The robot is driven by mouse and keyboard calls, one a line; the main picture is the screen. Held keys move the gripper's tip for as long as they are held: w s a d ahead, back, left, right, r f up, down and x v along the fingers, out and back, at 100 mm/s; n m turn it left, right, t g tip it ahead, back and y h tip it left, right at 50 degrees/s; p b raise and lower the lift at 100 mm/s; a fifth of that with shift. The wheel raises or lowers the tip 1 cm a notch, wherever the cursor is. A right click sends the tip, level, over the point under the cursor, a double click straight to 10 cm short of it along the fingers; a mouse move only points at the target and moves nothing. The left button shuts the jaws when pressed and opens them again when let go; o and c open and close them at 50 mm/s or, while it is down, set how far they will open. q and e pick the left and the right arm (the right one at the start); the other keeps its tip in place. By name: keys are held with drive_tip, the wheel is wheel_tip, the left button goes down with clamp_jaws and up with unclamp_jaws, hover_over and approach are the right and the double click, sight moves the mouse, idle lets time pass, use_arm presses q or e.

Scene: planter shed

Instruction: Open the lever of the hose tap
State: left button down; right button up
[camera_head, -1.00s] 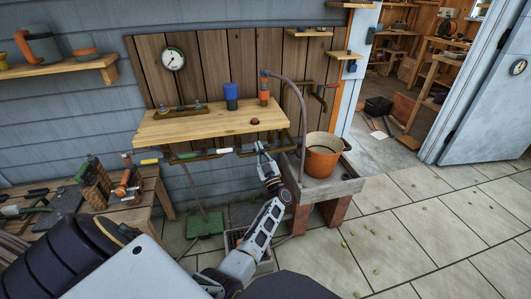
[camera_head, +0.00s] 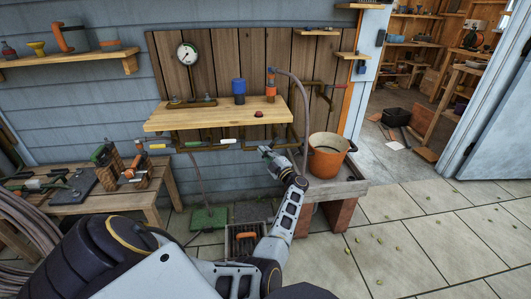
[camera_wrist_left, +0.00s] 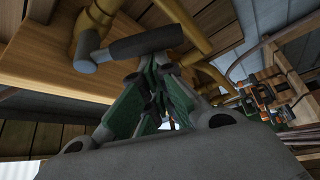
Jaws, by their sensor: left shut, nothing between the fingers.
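I cannot tell for sure which belongs to the hose tap. My left gripper (camera_head: 266,152) is shut and empty below the bench's right part, left of the orange pot. In the left wrist view, a dark grey lever handle (camera_wrist_left: 152,42) on a brass pipe (camera_wrist_left: 205,42) lies across, just beyond the shut fingers (camera_wrist_left: 152,75). Contact cannot be told. My right gripper is out of view.
The orange pot (camera_head: 327,160) stands on a low trough at right. A grey hose (camera_head: 304,100) arches above it. A round gauge (camera_head: 188,56) stands on the bench. A green box (camera_head: 208,219) is on the floor. The paving at right is open.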

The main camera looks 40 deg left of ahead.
use_arm(q)
drive_tip(key=shift+w+d+f, duration=0.25)
drive_tip(key=shift+f, duration=0.1)
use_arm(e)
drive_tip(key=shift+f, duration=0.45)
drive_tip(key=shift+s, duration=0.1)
